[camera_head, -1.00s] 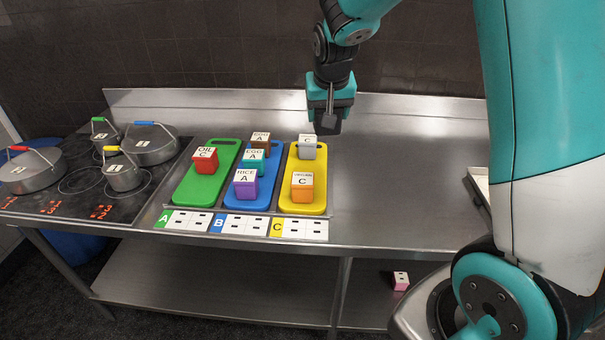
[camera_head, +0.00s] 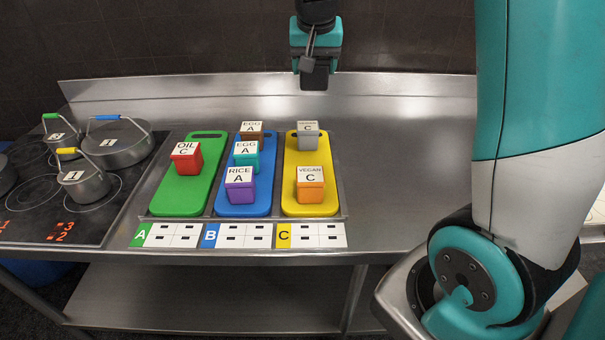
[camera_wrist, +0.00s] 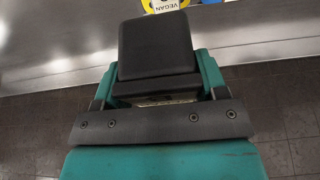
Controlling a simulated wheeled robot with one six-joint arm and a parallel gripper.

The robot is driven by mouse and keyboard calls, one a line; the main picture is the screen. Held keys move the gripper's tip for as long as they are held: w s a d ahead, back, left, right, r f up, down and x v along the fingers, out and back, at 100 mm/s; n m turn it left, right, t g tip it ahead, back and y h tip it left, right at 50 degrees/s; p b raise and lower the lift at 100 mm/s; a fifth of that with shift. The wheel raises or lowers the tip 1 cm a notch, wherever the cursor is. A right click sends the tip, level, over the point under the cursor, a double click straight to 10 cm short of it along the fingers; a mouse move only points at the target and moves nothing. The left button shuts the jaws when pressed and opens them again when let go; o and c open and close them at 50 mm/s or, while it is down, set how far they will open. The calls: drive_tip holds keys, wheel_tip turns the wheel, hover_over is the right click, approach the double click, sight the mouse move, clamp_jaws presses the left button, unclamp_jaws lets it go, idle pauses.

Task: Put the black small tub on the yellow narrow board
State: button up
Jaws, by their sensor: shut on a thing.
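My gripper (camera_head: 315,52) is shut on the black small tub (camera_head: 314,75), high above the back edge of the counter. In the wrist view the tub (camera_wrist: 157,45) fills the space between the teal fingers. The yellow narrow board (camera_head: 305,154) lies on the counter below, nearer the camera. A grey tub (camera_head: 308,140) marked C stands at its far end, and an orange tub (camera_head: 310,190) marked VEGAN C stands towards its near end. Bare board shows between these two. The held tub is clear of the board.
The blue board (camera_head: 259,195) holds brown, teal and purple tubs. The green board (camera_head: 182,194) holds a red tub (camera_head: 186,162). Pots stand on the hob (camera_head: 35,205) at left. The counter (camera_head: 395,170) right of the yellow board is clear. A raised backsplash (camera_head: 400,95) runs behind.

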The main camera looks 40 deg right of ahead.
sight(310, 80)
drive_tip(key=f+b, duration=0.1)
drive_tip(key=f, duration=0.1)
drive_tip(key=f+b, duration=0.1)
drive_tip(key=f, duration=0.1)
drive_tip(key=shift+w+a, duration=0.2)
drive_tip(key=shift+w, duration=0.2)
wheel_tip(310, 80, down, 19)
drive_tip(key=shift+p, duration=0.95)
drive_tip(key=shift+f, duration=0.1)
drive_tip(key=o, duration=1)
drive_tip(key=shift+o, duration=0.2)
